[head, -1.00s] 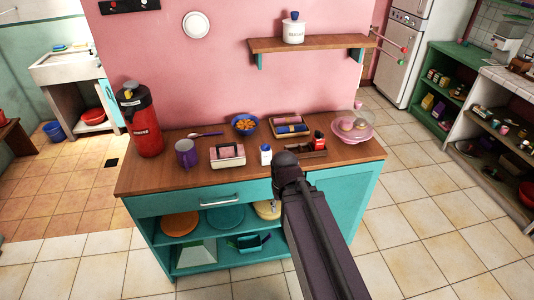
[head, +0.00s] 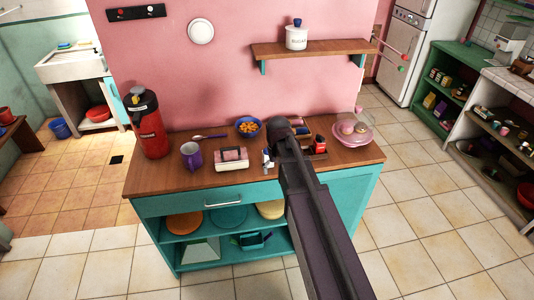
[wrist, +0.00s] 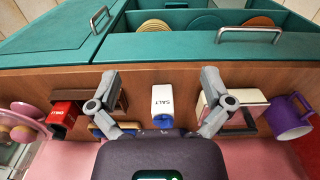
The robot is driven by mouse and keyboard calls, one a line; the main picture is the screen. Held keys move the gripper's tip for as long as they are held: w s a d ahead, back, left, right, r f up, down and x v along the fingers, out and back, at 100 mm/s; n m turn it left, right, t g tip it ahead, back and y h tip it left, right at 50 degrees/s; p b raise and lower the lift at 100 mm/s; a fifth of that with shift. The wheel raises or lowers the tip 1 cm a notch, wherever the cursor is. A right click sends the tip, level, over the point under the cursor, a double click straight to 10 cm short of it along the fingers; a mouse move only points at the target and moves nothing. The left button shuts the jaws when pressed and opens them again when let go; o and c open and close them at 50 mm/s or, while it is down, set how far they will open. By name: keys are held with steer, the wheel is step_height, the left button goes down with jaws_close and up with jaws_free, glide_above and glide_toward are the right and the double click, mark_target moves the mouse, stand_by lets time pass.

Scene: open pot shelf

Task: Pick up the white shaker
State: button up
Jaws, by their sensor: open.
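The white shaker (wrist: 162,98), lettered "SALT" and with a blue cap, stands on the wooden counter in the wrist view. My gripper (wrist: 160,108) is open, with one grey finger on each side of the shaker and a gap on both sides. The gripper body covers the area below the cap. In the head view my gripper (head: 277,155) is over the counter's front middle, and my arm and gripper hide most of the shaker there.
A white-and-pink box (head: 231,159) and a purple mug (head: 191,156) stand left of the shaker. A red-and-black item (wrist: 61,117) and a wooden tray lie on its other side. A blue bowl (head: 248,126) is behind. A shelf (head: 310,49) hangs above.

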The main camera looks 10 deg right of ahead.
steer(key=w+r+p, duration=0.1)
steer(key=w+r, duration=0.1)
steer(key=w, duration=0.3)
steer(key=w+r+p, duration=0.2)
steer(key=w, duration=0.3)
steer(key=w+r+p, duration=0.2)
steer(key=w, duration=0.3)
steer(key=shift+w+r, duration=0.25)
steer(key=shift+w, duration=0.05)
steer(key=shift+f, duration=0.15)
step_height(320, 180, down, 8)
steer(key=b, duration=0.8)
steer(key=shift+f, duration=0.2)
steer(key=shift+f+b, duration=0.15)
steer(key=shift+b, duration=0.2)
steer(key=shift+f+b, duration=2.45)
steer(key=c, duration=1.3)
steer(key=shift+r, duration=0.2)
